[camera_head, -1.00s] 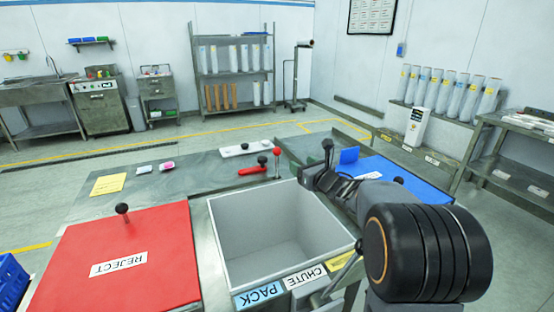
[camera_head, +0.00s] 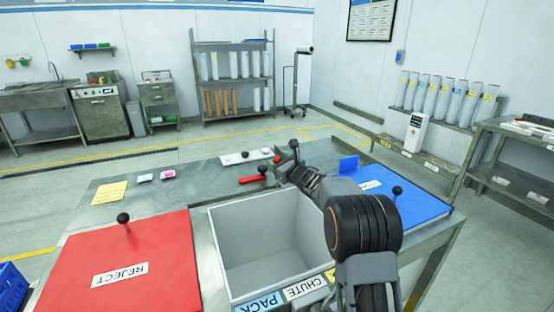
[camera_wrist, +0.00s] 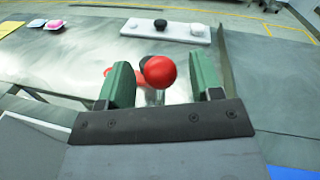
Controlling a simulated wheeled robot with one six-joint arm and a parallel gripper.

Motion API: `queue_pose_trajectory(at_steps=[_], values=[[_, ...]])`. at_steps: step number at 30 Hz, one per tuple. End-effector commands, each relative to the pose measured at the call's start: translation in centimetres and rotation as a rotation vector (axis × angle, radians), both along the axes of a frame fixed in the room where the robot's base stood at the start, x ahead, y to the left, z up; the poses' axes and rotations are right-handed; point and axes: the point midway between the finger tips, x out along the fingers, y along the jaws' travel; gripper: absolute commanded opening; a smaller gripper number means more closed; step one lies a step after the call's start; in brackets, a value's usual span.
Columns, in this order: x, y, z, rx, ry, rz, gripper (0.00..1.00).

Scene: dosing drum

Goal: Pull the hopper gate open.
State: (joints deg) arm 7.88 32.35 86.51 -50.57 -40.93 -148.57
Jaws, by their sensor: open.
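A red ball knob (camera_head: 277,160) stands on a thin stem on the steel counter. In the wrist view the red knob (camera_wrist: 160,72) appears between the green fingers of my gripper (camera_wrist: 162,84). The jaws are open, with a gap on both sides of the knob. My gripper (camera_head: 284,168) is at the counter behind the open chute box. A red lever (camera_head: 252,179) with a black ball knob (camera_head: 262,169) is just left of it, partly hidden behind the red ball in the wrist view. No part is labelled as the hopper gate, and I cannot see what the red knob moves.
The open grey chute box (camera_head: 232,212) is in front, labelled PACK CHUTE. A red REJECT lid (camera_head: 165,245) is left and a blue lid (camera_head: 425,208) right, each with a black knob.

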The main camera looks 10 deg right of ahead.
Motion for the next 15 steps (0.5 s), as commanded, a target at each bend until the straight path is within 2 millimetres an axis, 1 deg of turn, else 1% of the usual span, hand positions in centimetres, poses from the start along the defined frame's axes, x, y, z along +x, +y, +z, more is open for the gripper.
queue_pose_trajectory(at_steps=[3, 6, 15], values=[[0.74, 0.30, 0.04, 0.000, 0.000, 0.000, 0.59], [1.03, 0.44, -0.04, 0.001, 0.000, 0.000, 0.59], [1.12, 0.48, -0.03, 0.001, 0.000, 0.000, 0.59]])
